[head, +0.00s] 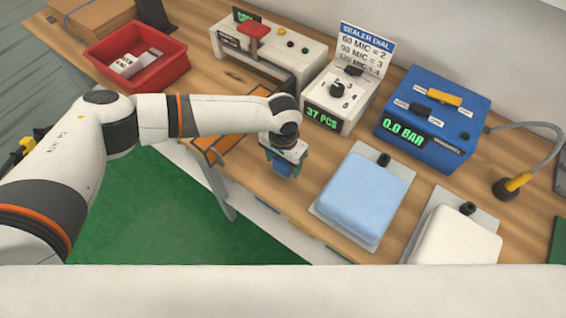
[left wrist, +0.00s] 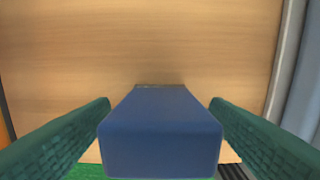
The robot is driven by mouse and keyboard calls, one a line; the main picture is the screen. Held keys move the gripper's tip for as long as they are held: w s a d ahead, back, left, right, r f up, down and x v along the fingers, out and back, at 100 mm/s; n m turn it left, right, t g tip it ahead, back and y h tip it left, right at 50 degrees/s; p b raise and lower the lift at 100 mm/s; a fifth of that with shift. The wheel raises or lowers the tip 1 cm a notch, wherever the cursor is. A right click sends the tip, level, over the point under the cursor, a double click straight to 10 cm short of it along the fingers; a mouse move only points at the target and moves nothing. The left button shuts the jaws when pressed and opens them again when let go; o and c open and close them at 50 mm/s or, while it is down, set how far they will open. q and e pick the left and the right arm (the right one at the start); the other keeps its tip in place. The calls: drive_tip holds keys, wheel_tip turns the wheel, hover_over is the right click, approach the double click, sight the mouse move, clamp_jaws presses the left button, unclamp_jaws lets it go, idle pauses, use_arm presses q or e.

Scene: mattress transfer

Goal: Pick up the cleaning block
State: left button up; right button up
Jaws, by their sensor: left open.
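A blue block (left wrist: 160,138), which looks like the cleaning block, sits between the two green ridged fingers of my left gripper (left wrist: 162,118) in the left wrist view. A narrow gap shows on each side of it, so the fingers are apart from it and open. In the head view my left gripper (head: 285,166) points down near the front edge of the table, left of the light blue pad. The block is hard to tell from the fingers there. My right gripper is not in view.
The wooden table (head: 325,165) holds a light blue pad (head: 366,192) and a white pad (head: 455,235) on plates. Behind stand a sealer dial box (head: 345,95), a blue pressure box (head: 430,117) and a white sealer (head: 270,50). A red bin (head: 136,58) is at left.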

use_arm(q)
drive_tip(key=c, duration=1.1)
drive_tip(key=shift+r, duration=0.15)
wheel_tip(320, 180, up, 10)
drive_tip(key=shift+f+b, duration=0.1)
drive_tip(key=shift+b, duration=0.7)
